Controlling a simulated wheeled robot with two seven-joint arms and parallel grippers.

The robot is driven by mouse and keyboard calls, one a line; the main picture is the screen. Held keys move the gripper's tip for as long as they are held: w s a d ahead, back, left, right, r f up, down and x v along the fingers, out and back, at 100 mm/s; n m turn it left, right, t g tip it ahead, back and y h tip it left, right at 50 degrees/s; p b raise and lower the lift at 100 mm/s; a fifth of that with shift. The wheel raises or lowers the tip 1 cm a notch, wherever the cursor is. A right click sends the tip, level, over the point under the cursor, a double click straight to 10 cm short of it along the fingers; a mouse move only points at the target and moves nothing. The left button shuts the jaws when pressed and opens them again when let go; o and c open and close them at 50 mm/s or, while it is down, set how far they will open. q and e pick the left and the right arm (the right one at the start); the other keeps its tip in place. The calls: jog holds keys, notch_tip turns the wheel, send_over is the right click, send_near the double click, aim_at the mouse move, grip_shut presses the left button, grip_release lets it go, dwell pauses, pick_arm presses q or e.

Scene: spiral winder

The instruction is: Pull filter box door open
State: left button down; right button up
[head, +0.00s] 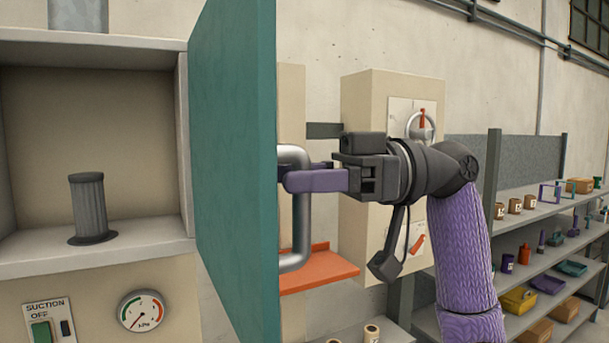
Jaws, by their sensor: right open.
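The filter box (85,252) stands open at the left, with a grey ribbed filter (88,206) upright inside it. Its teal door (232,150) is swung far out toward me, so I see its inner face and a thin edge. The grey bar handle (299,220) is on the door's far side, at the right. My right gripper (298,181) reaches in from the right with its purple fingers at the upper part of the handle. The fingers are open around or beside the bar; I cannot tell which. My left gripper is not in view.
Below the box are a suction switch (47,325) and a round gauge (143,311). Behind my right arm are a beige cabinet with a rotary switch (421,126) and an orange shelf (318,271). Stocked shelving (545,213) stands at the right.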

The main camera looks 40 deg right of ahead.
jog(key=shift+s+d, duration=0.15)
jog(key=shift+d, duration=0.15)
jog(key=b+v, duration=0.1)
jog(key=v, duration=0.8)
jog(key=shift+d+b, duration=0.15)
jog(key=shift+b, duration=0.2)
